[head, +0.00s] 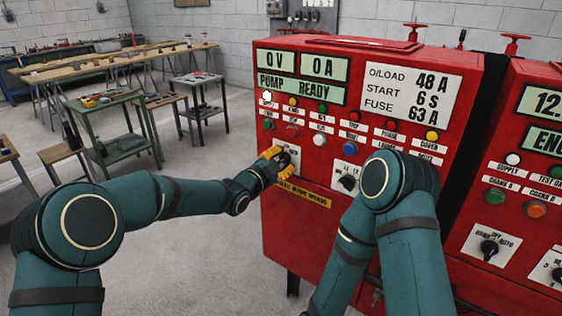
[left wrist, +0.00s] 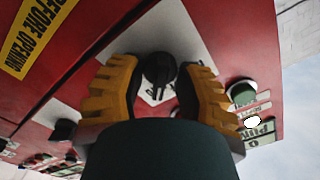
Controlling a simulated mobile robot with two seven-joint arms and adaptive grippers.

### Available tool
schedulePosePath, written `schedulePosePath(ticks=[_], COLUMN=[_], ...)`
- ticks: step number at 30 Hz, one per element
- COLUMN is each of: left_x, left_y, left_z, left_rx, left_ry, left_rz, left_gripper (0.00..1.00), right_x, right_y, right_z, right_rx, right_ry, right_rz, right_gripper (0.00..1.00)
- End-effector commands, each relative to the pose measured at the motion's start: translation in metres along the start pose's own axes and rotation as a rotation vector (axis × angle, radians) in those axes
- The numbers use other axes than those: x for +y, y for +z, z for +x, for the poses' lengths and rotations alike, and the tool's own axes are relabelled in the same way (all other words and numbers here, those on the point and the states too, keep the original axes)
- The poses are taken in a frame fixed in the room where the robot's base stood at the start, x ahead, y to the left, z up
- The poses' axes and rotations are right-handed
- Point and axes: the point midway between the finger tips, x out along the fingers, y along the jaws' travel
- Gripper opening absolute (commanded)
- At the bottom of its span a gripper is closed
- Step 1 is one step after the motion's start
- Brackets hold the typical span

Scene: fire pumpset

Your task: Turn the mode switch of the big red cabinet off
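The big red cabinet (head: 300,225) stands in the middle of the head view. Its black mode switch knob (left wrist: 160,68) sits on a pale plate (left wrist: 178,28) in the left wrist view. My left gripper (head: 272,160) is at this switch, its yellow fingers on either side of the knob. In the left wrist view the gripper (left wrist: 158,80) is open around the knob, with a narrow gap at each side; contact is not clear. The knob's pointer position is hard to read. My right arm is bent in front of the cabinet; its gripper is not in view.
A second black switch (head: 347,182) is to the right on the same cabinet, close to my right arm. Another red cabinet (head: 520,105) with switches stands at the right. A green trolley (head: 125,150) and workbenches are at the left, with open floor between.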

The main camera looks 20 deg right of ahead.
Motion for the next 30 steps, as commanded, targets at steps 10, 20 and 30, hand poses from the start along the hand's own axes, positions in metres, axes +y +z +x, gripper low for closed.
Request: schedulePosePath(ticks=[10, 20, 30], left_x=[-0.0006, -0.001, -0.0013], left_y=[-0.0005, -0.0008, -0.0006], left_z=[0.0, 0.0003, 0.0005], left_rx=[0.001, 0.002, 0.004], left_ry=[-0.001, -0.003, -0.004], left_rz=[0.0, -0.03, -0.235], left_gripper=[0.0, 0.0, 0.0], right_x=[0.0, 0.0005, 0.0033], right_y=[0.0, 0.0, -0.0008], right_z=[0.0, 0.0014, 0.0088], right_rx=[0.0, 0.0, 0.004], right_ry=[0.0, 0.0, 0.0], right_rz=[0.0, 0.0, -0.001], right_gripper=[0.0, 0.0, 0.0])
